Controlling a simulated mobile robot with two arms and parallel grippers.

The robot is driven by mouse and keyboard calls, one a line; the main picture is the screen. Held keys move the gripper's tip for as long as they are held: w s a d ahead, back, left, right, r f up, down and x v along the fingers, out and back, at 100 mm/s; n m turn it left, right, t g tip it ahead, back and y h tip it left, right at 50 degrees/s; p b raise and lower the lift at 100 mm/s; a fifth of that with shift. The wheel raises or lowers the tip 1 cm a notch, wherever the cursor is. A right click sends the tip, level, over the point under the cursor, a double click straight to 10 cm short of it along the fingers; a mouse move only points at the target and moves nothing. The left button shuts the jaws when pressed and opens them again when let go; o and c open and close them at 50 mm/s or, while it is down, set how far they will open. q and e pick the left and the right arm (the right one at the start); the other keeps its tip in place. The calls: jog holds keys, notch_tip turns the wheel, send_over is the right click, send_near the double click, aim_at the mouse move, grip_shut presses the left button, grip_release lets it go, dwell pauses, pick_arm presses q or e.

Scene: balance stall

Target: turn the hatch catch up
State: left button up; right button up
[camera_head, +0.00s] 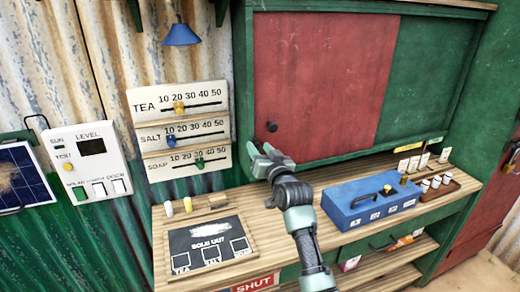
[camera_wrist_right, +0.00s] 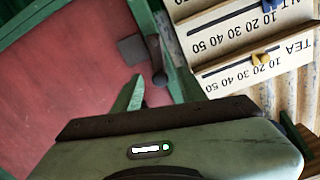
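The hatch is a red panel (camera_head: 325,75) in a green frame at the back. In the right wrist view the catch (camera_wrist_right: 155,60) is a dark lever with a rounded end beside a dark square plate; that view is upside down. The fingers also show in the wrist view (camera_wrist_right: 155,94), near the lever; contact cannot be told. My left gripper is out of view.
Slider boards (camera_head: 185,135) marked TEA, SALT and SOAP hang left of the hatch. On the wooden counter (camera_head: 285,215) stand a blue box (camera_head: 370,200), a tray of small jars (camera_head: 440,187) and a dark price board (camera_head: 208,245). A level panel (camera_head: 88,160) is farther left.

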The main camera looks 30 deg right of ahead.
grip_shut()
jog(key=shift+a+r+n+p, duration=0.15)
jog(key=shift+a+n+p, duration=0.15)
jog(key=shift+n+p, duration=0.45)
jog(key=shift+w+a+n, duration=0.1)
jog(key=shift+a+n, duration=0.15)
jog(key=shift+n, duration=0.6)
jog(key=shift+o, duration=0.3)
grip_release()
jog(key=b+v, duration=0.2)
jog(key=v, duration=0.5)
jog(key=shift+s, duration=0.35)
